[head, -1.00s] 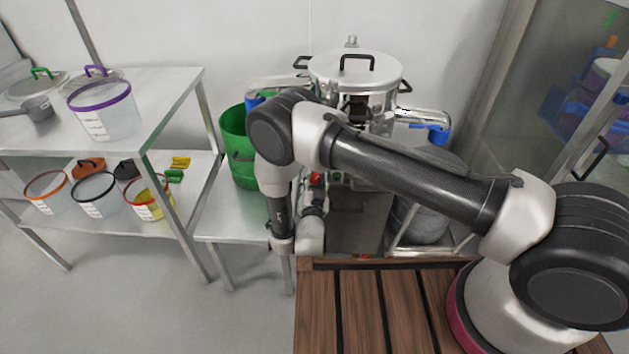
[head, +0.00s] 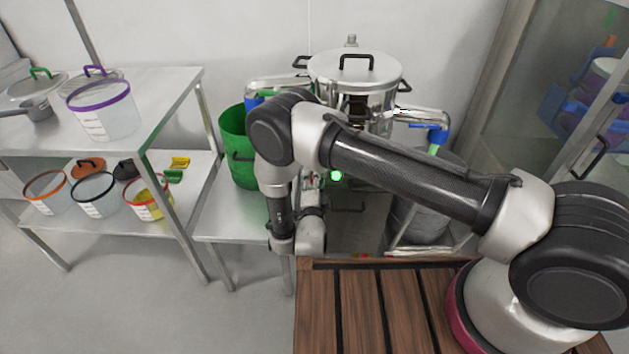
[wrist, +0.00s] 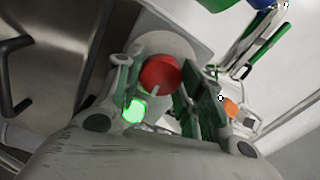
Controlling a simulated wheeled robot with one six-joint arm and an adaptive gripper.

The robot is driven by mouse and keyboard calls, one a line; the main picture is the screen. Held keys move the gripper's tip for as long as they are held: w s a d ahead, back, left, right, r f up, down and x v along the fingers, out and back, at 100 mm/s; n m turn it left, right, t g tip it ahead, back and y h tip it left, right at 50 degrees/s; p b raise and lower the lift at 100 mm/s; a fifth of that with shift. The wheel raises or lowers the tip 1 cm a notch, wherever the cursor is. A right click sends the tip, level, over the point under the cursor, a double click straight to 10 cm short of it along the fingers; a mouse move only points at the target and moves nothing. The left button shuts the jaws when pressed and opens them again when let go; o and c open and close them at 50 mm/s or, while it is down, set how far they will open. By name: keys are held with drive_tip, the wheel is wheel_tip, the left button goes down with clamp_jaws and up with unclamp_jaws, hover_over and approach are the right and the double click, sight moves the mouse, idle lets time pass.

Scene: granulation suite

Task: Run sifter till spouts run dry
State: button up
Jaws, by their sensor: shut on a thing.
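The sifter (head: 356,75) is a steel drum with a black-handled lid, standing against the back wall. Its left spout (head: 280,84) points toward a green bin (head: 238,150). Its right spout (head: 420,116) has a blue end above a grey container (head: 420,210); a pale green streak shows just below that end. In the wrist view, my gripper (wrist: 158,88) is shut on a red knob (wrist: 160,74) with a pale pointer mark. A green lamp (wrist: 133,111) beside the knob is lit; it also glows in the head view (head: 336,175). My arm hides the fingers there.
A steel rack (head: 170,100) on the left holds a purple-rimmed tub (head: 103,112), a scoop and several lower tubs. A low steel table (head: 228,226) carries the green bin. A glass-fronted cabinet (head: 540,110) stands at right. A wooden slatted top (head: 360,310) is in front.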

drive_tip(key=shift+f+m, duration=0.1)
drive_tip(key=shift+m, duration=0.4)
drive_tip(key=o, duration=1)
drive_tip(key=s, duration=0.7)
drive_tip(key=shift+s, duration=0.3)
drive_tip(key=shift+a, duration=0.1)
